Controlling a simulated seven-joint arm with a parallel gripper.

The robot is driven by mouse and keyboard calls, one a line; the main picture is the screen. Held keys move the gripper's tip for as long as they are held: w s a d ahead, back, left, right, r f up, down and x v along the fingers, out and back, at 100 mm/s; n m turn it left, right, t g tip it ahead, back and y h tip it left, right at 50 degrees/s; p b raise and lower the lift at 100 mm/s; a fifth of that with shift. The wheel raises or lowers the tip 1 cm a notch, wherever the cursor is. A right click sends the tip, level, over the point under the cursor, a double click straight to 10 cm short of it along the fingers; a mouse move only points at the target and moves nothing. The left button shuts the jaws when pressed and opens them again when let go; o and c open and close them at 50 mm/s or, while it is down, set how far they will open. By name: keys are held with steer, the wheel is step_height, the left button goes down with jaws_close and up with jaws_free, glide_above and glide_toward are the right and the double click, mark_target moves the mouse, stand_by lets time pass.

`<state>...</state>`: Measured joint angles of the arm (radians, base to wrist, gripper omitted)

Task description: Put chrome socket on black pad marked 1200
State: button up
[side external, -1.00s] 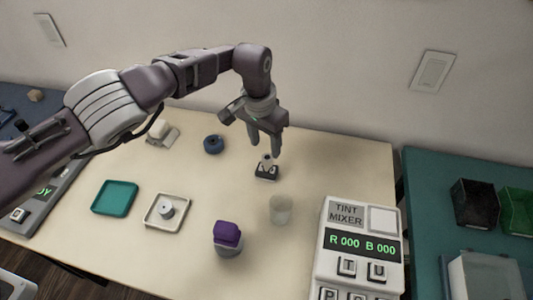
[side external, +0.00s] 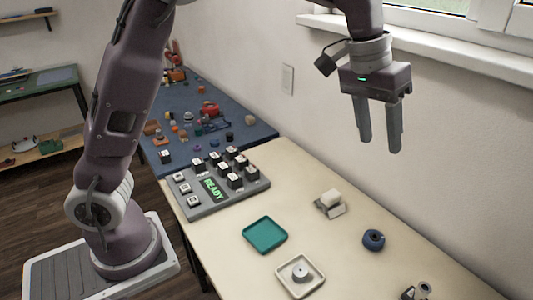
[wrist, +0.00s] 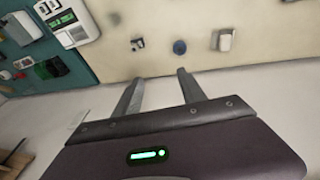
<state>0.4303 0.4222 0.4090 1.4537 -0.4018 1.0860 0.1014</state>
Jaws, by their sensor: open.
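A small grey metal cylinder (side external: 300,272) stands in a white square tray (side external: 281,279) in the side view. A dark-based piece with a metallic part (side external: 418,291) is cut off at the bottom edge; a small dark piece (wrist: 137,43) shows in the wrist view. I cannot tell which of these is the chrome socket, and no 1200 marking is readable. My gripper (side external: 379,145) is open and empty, raised in front of the wall, its fingers pointing down in the side view. In the wrist view its fingertips (wrist: 160,76) are apart with nothing between them.
A teal tray (side external: 265,235), a white block on a grey holder (side external: 330,204) and a blue ring (side external: 373,240) lie on the cream table. A blue table (side external: 245,130) beyond holds several small parts.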

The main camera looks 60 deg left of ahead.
steer(key=s+a+r+t, duration=0.1)
steer(key=s+a+r, duration=0.15)
steer(key=s, duration=0.45)
steer(key=s+a+r, duration=0.1)
steer(key=s+a, duration=0.2)
steer(key=s, duration=0.4)
steer(key=s+a+r+t, duration=0.1)
steer(key=s+a, duration=0.2)
steer(key=s, duration=0.4)
steer(key=s+a+f+t+y, duration=0.1)
steer(key=s+f, duration=0.3)
steer(key=s, duration=0.5)
steer(key=shift+a+f+y, duration=0.4)
steer(key=shift+a+y, duration=0.3)
steer(key=shift+a, duration=0.1)
